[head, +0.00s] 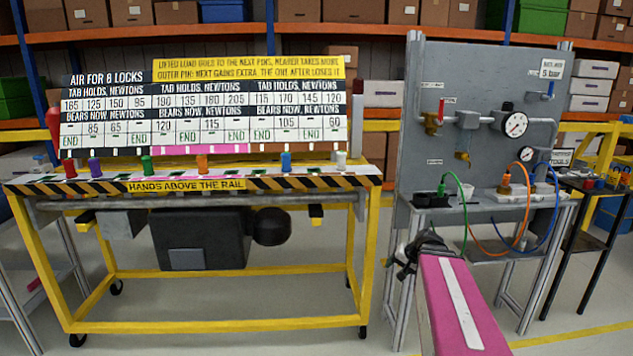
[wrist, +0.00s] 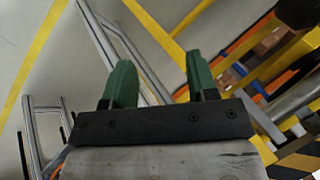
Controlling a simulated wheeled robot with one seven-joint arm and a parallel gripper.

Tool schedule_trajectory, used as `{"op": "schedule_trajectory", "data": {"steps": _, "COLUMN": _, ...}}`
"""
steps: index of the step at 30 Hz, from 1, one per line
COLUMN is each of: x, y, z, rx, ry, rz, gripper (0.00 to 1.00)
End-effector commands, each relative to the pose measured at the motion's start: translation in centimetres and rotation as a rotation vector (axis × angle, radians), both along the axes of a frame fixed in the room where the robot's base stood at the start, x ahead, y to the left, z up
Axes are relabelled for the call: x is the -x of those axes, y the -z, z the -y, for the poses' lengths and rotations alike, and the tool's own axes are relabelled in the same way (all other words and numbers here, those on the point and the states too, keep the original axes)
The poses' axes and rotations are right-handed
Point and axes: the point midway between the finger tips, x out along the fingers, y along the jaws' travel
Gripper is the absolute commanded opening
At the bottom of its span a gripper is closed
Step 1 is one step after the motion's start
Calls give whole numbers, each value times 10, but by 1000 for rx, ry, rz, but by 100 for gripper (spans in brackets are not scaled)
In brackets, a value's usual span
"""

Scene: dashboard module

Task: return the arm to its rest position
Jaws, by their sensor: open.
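My gripper (wrist: 158,82) shows in the wrist view with its two green-padded fingers spread apart and nothing between them. Beyond the fingers are grey floor, a yellow floor line and grey and yellow frame legs. In the head view my arm's pink link with a white stripe rises from the bottom right. The dark wrist end of my arm is in front of the lower edge of the grey panel stand; the fingers are not clear there.
A yellow-framed bench (head: 220,325) with a striped rail (head: 200,186) and several coloured pegs stands left. The grey panel stand (head: 470,70) with gauges and green, orange and blue hoses is right of it. A black side table (head: 590,190) stands far right. Open floor shows at lower right.

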Motion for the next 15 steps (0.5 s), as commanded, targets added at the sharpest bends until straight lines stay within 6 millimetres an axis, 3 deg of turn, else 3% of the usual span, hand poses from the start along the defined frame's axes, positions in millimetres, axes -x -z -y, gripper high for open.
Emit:
{"op": "schedule_trajectory", "data": {"steps": 1, "x": 14, "y": 15, "z": -19, "rx": 46, "ry": -48, "rz": -47, "gripper": 53}}
{"op": "schedule_trajectory", "data": {"steps": 6, "x": 55, "y": 55, "z": -59, "rx": 217, "ry": -185, "rz": -194, "gripper": 53}}
{"op": "schedule_trajectory", "data": {"steps": 12, "x": 94, "y": 83, "z": -83, "rx": 392, "ry": -304, "rz": -310, "gripper": 53}}
{"op": "schedule_trajectory", "data": {"steps": 15, "x": 104, "y": 89, "z": -88, "rx": 444, "ry": -335, "rz": -341, "gripper": 53}}
